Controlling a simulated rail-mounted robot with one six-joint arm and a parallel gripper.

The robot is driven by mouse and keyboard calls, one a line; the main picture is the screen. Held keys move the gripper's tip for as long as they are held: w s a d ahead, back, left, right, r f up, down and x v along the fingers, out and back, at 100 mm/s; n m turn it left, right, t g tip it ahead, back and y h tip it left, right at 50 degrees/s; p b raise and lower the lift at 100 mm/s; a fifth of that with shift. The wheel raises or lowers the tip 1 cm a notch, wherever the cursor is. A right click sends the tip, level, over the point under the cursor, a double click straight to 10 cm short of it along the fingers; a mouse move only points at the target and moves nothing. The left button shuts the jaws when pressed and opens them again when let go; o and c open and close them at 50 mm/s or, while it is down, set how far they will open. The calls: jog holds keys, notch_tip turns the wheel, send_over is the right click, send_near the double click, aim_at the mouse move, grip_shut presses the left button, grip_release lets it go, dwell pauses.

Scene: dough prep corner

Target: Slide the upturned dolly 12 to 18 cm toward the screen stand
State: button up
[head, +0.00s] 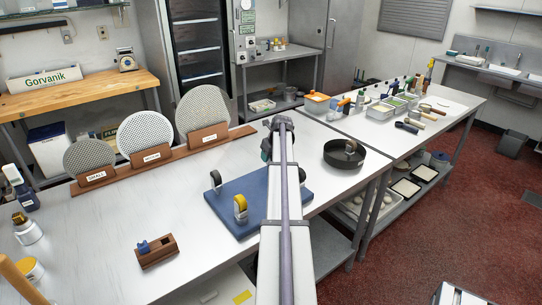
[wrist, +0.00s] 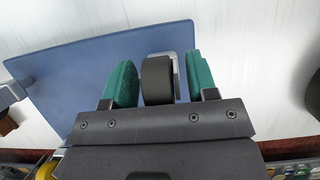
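The upturned dolly (head: 262,190) is a blue board lying on the steel table with its casters up. One caster (head: 215,179) stands at its far left, a yellow-marked one (head: 241,207) at the near left. The screen stand (head: 165,160) is a long brown wooden base behind and left of the dolly, holding three round mesh screens. My gripper (wrist: 162,80) has green fingers on either side of a dark caster wheel (wrist: 157,80) above the board. Narrow gaps seem to show beside it, so it looks open. In the head view my arm hides the gripper and part of the dolly.
A small wooden holder (head: 157,251) with a blue item sits at the front left. A round black pan (head: 344,156) stands right of the dolly. Bottles stand at the left edge. Bare tabletop lies between the dolly and the screen stand.

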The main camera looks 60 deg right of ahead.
grip_shut()
dwell(0.6)
